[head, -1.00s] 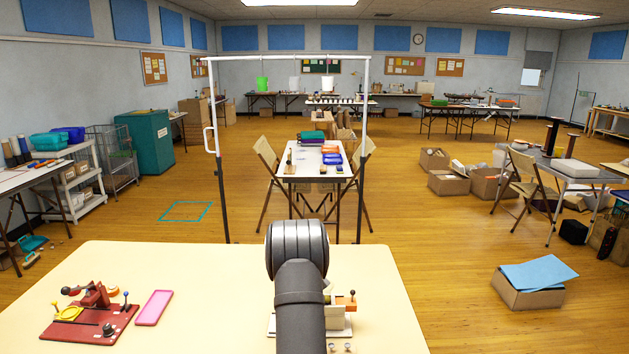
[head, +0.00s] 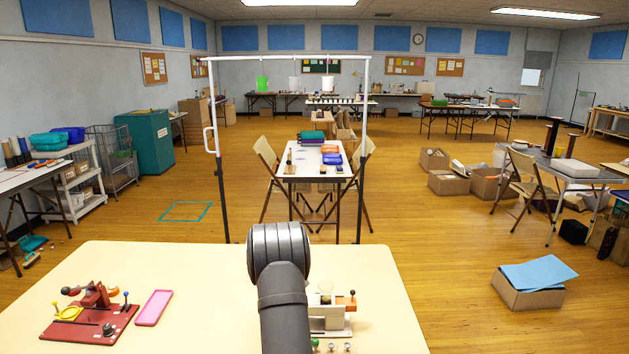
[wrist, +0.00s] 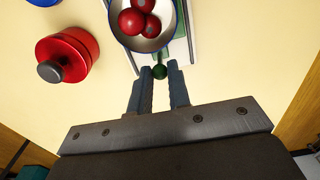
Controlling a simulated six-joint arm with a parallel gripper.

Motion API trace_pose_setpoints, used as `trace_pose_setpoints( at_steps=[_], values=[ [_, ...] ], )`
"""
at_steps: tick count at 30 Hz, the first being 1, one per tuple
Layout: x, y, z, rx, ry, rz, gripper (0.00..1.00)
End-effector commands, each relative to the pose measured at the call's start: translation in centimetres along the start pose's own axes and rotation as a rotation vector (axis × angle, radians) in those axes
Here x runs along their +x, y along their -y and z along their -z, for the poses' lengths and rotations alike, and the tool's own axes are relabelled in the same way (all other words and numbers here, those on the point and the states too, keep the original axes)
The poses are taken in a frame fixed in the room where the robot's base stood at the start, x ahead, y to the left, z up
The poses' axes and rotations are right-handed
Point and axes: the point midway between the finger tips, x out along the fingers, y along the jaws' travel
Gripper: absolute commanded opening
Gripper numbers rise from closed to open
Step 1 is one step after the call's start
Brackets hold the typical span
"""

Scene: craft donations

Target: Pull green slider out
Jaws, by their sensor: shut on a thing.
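In the wrist view, my gripper (wrist: 161,70) is shut on the round dark green knob of the green slider (wrist: 160,72), which sits between the fingertips. A green strip (wrist: 181,22) shows on the pale base (wrist: 187,50) beyond, beside a white bowl (wrist: 166,38) with a blue rim holding red balls (wrist: 132,21). In the head view, my arm hides my gripper and part of the cream device (head: 330,316), which has an orange lever (head: 346,301). A small green knob (head: 315,343) shows at its near side; I cannot tell whether it is the slider's.
In the head view, a red device (head: 90,318) and pink tray (head: 153,308) are on the left of the cream table (head: 200,270). The table between is clear.

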Motion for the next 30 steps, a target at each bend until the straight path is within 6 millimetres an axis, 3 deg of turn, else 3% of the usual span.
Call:
trace_pose_setpoints(
  at_steps=[15, 26, 27, 29, 30],
  values=[
    [0.0, 0.0, 3.6, -0.001, 0.0, -0.001, 0.0],
    [0.0, 0.0, 4.2, -0.001, -0.001, -0.001, 0.0],
    [0.0, 0.0, 4.2, -0.001, -0.001, -0.001, 0.23],
    [0.0, 0.0, 4.2, -0.001, -0.001, -0.001, 0.35],
    [0.0, 0.0, 4.2, -0.001, -0.001, -0.001, 0.35]
  ],
)
